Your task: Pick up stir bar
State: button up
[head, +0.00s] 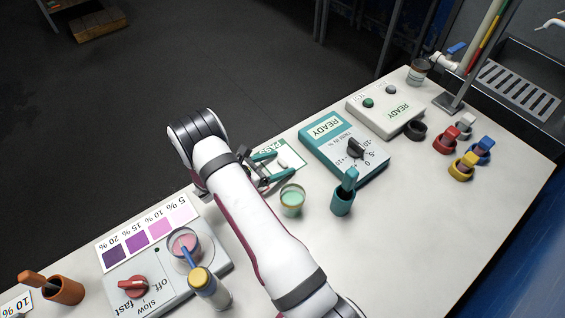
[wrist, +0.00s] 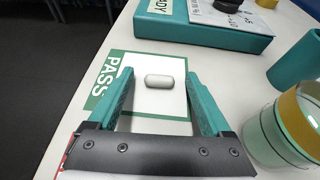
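The stir bar (wrist: 159,81) is a small white capsule. It lies on a white card with a green PASS edge (wrist: 104,82) on the table. My gripper (wrist: 160,84) has two teal fingers that stand wide apart, one on each side of the stir bar near their tips, with nothing between them touching it. In the head view my gripper (head: 265,167) is low over the card, and the stir bar (head: 283,163) shows as a small pale spot by the fingertips. I cannot tell the exact height of the fingers above the card.
A glass beaker with greenish liquid (head: 292,200) stands close beside my gripper. A teal READY meter (head: 335,143) lies beyond the card, and a teal holder (head: 343,197) stands to the right. A stirrer plate (head: 215,265) carries a beaker of pink liquid (head: 184,247).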

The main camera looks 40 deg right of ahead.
grip_shut()
notch_tip(320, 180, up, 4)
jog(key=shift+r, duration=0.25)
jog(key=s+d+r, duration=0.6)
jog(key=s, duration=0.4)
jog(key=shift+r, duration=0.3)
